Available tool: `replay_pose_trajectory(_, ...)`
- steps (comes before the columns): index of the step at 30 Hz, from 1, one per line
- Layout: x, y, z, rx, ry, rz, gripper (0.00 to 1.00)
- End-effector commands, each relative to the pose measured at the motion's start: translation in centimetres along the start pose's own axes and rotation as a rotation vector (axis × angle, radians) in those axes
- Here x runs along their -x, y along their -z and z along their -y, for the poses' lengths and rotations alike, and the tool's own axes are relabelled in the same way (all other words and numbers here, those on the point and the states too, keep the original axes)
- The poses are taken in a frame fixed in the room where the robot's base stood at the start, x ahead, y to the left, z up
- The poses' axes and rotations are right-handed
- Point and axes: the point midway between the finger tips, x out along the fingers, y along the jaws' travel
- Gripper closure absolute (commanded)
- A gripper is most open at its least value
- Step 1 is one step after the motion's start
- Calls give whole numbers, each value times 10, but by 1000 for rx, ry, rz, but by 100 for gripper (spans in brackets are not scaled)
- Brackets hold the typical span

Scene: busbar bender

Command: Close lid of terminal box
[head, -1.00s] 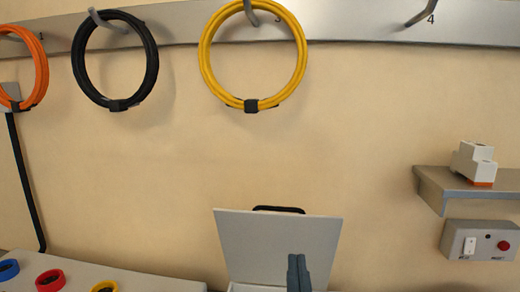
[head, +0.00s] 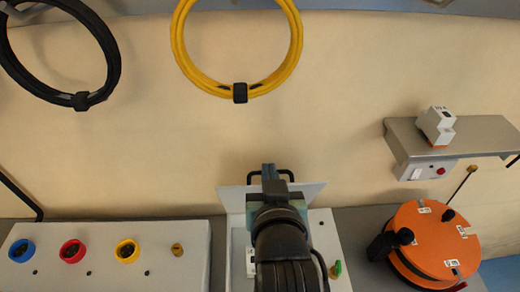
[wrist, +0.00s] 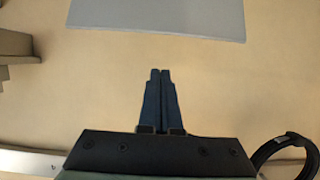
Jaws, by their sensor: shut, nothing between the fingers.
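The terminal box (head: 328,252) is a pale box on the bench. Its flat lid (head: 232,198) stands up open at the back, with a black handle (head: 286,174) on its top edge. Part of the lid (wrist: 155,17) fills the top of the wrist view. My gripper (head: 268,170) is shut and empty, its dark fingertips overlapping the lid's top edge beside the handle in the head view. Contact cannot be told. In the wrist view the gripper (wrist: 160,75) points towards the lid with a gap in the picture. My arm hides the middle of the box.
A panel (head: 190,240) with blue, red and yellow rings stands left of the box. An orange reel (head: 428,240) stands right. A wall shelf (head: 480,137) holds a white device (head: 436,125). Yellow (head: 183,55) and black (head: 110,55) cable coils hang above. The wall between is bare.

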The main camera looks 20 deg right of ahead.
Motion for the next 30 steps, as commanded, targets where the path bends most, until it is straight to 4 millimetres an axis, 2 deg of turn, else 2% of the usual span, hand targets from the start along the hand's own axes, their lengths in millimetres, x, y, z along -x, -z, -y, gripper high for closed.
replay_pose_trajectory(5, -17, 1, 0, 0, 0, 1, 100)
replay_pose_trajectory(21, -100, 2, -1, 1, -1, -1, 100)
replay_pose_trajectory(24, -88, -11, 0, -1, -1, 3, 100)
replay_pose_trajectory(30, -77, -26, 0, 0, 0, 0, 100)
